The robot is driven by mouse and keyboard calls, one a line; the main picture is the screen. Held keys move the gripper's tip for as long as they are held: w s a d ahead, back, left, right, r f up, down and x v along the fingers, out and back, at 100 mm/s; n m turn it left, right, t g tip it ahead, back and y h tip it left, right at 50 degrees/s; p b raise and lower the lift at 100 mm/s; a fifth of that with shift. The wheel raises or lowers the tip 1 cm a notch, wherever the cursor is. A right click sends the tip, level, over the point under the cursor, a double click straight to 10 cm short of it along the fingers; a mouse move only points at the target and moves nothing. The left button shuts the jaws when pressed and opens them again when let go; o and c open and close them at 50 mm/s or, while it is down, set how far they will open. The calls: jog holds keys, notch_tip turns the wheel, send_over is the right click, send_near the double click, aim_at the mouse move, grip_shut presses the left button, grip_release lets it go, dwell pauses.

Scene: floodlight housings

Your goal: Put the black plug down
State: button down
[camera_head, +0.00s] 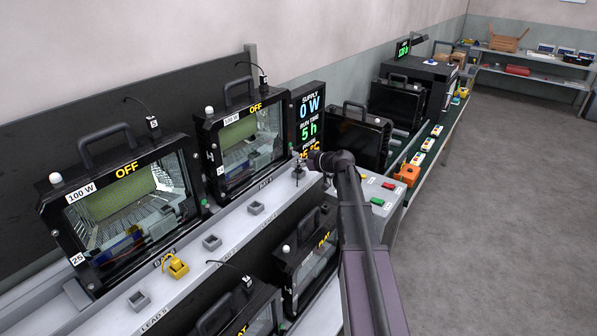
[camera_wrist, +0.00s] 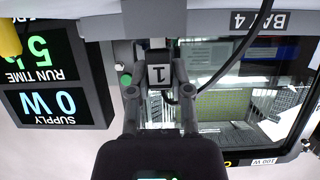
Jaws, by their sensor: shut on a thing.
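My gripper (camera_head: 298,172) is at the far end of the grey front ledge (camera_head: 232,232), beside the display. In the wrist view, which is upside down, my gripper (camera_wrist: 156,66) is shut on a black plug (camera_wrist: 157,77) with a white label reading 1. A dark cable runs off from it to the right. In the head view the held plug is too small and covered to make out. I cannot tell whether the plug touches anything beneath it.
Grey sockets (camera_head: 211,242) line the ledge; one holds a yellow plug (camera_head: 175,266). Two floodlights marked OFF (camera_head: 128,205) (camera_head: 245,142) stand behind, with black plugs (camera_head: 153,122) on top. The supply display (camera_head: 308,118) reads 0 W. More floodlights (camera_head: 310,262) stand in front, below the ledge.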

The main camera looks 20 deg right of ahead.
jog(key=shift+f+b, duration=0.35)
jog(key=shift+f, duration=0.3)
jog(key=shift+f, duration=0.15)
jog(key=c, duration=0.5)
grip_release()
jog(key=shift+c, duration=0.2)
jog(key=shift+r, duration=0.2)
jog(key=shift+s+d+r, duration=0.15)
jog(key=shift+s, duration=0.1)
jog(key=p+v, duration=0.4)
jog(key=v, duration=0.7)
jog(key=shift+p, duration=0.3)
jog(key=shift+s, duration=0.1)
